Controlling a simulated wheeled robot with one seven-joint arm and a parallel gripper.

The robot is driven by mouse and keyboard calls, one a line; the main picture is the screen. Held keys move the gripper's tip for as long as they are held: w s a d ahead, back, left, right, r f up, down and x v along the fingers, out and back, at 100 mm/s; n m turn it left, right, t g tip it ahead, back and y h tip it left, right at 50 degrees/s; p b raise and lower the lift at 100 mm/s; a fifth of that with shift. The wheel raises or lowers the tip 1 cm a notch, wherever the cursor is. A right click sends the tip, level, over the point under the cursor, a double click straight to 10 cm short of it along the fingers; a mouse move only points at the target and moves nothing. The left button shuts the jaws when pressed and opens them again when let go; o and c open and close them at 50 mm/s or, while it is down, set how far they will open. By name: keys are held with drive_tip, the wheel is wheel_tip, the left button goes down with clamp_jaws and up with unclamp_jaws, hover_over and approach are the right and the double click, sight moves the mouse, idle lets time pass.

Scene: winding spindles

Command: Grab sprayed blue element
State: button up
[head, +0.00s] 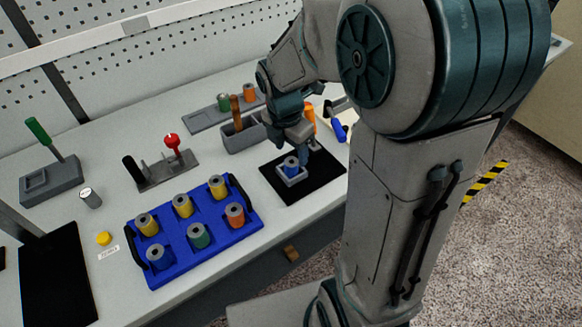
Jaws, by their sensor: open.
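A blue tray (217,251) with yellow, orange and green spools stands at front left. A grey bin (243,138) and a grey rack (205,118) stand behind. A red-knobbed fixture (165,174) and a green-handled lever (48,177) stand left. Clear table lies between tray and mat.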

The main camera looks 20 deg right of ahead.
sight(291, 162)
wheel_tip(291, 162, down, 5)
drive_tip(key=shift+w+f, duration=0.1)
drive_tip(key=shift+w, duration=0.05)
drive_tip(key=c, duration=1.1)
